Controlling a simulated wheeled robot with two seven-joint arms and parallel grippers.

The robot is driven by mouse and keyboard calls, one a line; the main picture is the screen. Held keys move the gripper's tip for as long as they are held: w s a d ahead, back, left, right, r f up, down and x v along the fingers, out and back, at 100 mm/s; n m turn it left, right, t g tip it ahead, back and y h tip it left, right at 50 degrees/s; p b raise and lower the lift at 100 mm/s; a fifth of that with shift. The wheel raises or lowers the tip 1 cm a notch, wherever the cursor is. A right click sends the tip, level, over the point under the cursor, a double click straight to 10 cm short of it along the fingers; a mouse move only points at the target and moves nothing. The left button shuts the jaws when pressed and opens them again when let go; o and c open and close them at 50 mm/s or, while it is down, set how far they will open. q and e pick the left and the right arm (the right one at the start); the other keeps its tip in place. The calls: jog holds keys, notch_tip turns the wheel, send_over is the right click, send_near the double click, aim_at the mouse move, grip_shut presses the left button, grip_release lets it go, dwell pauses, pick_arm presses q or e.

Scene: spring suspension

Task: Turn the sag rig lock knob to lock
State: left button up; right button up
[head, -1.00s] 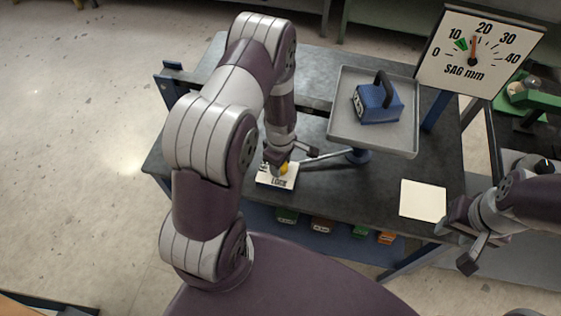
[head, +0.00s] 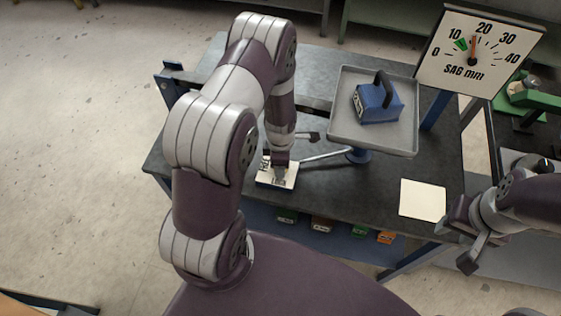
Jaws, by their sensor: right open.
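The lock plate (head: 263,180), a small white label with dark print, lies near the front left of the grey bench top. My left gripper (head: 279,177) points down over it and covers part of the print. The knob is hidden behind this gripper, and I cannot tell if the fingers are around it or how it is turned. The sag rig tray (head: 343,132) stands on a blue post and carries a blue weight (head: 379,104) with a black handle. My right gripper (head: 463,240) is open and empty at the bench's front right.
The sag dial (head: 478,52) stands at the back right, its orange needle a little below 20. A blank white card (head: 422,200) lies on the bench (head: 355,195) near my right gripper. Several coloured blocks sit on a shelf below the front edge. A silver lever reaches from the post.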

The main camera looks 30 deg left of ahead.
pick_arm(q)
jog(key=shift+w+r, duration=0.15)
jog(key=shift+w, duration=0.05)
jog(key=o, duration=0.9)
jog(key=shift+o, duration=0.8)
jog(key=shift+s, duration=0.15)
notch_tip(320, 180, up, 13)
jog(key=b, duration=0.1)
jog(key=shift+f, duration=0.2)
